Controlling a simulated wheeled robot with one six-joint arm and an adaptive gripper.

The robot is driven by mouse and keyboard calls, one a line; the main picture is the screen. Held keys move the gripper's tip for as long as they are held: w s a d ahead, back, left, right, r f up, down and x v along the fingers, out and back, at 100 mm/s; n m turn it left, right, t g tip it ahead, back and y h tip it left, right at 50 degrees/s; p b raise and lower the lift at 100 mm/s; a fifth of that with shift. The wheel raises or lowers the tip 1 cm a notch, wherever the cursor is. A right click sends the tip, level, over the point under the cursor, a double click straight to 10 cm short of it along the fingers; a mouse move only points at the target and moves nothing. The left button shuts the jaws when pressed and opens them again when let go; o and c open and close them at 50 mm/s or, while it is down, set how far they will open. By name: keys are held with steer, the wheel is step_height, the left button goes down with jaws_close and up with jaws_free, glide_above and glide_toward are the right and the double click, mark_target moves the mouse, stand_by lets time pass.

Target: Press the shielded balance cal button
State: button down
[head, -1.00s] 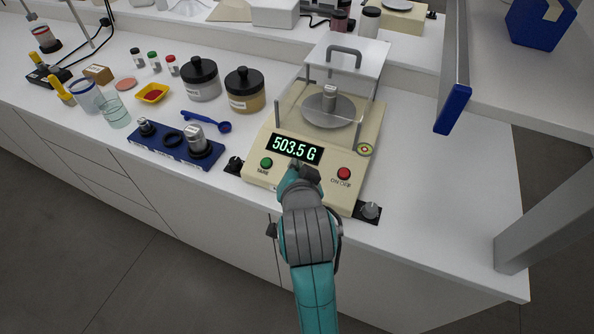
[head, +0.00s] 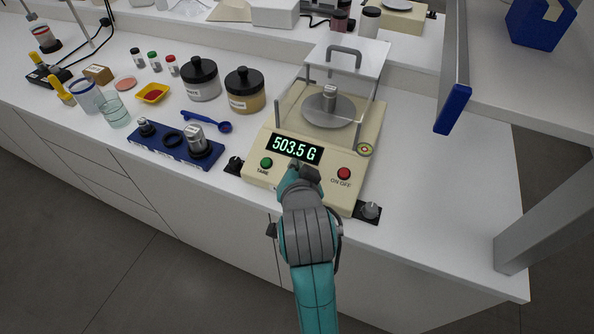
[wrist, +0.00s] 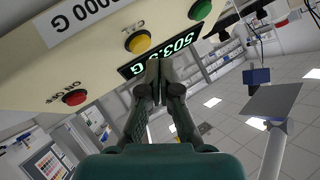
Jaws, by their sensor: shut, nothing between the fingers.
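The cream balance (head: 328,188) stands at the bench front; its display (head: 297,149) reads 503.5 G. In the wrist view the yellow cal button (wrist: 138,41) sits between the red on/off button (wrist: 75,97) and the green button (wrist: 200,9), beside the display (wrist: 180,48). In the head view my gripper hides the cal button. My gripper (head: 303,170) is shut and empty, low over the front panel just below the display. In the wrist view its fingertips (wrist: 155,62) overlap the display edge near the cal button. I cannot tell whether they touch the panel.
A blue weight tray (head: 170,150) and lidded jars (head: 244,90) stand to the left. A blue-edged panel (head: 452,112) rises at the right.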

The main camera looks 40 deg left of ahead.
steer(key=shift+f, duration=0.1)
steer(key=shift+w+f, duration=0.15)
steer(key=shift+f, duration=0.15)
steer(key=shift+w+f, duration=0.15)
steer(key=shift+f, duration=0.3)
stand_by(1.1)
steer(key=shift+r, duration=0.1)
steer(key=shift+s+r, duration=0.3)
steer(key=shift+r, duration=0.5)
step_height(320, 180, up, 6)
steer(key=s, duration=0.2)
steer(key=shift+d+f, duration=0.2)
steer(key=shift+d, duration=0.05)
stand_by(0.8)
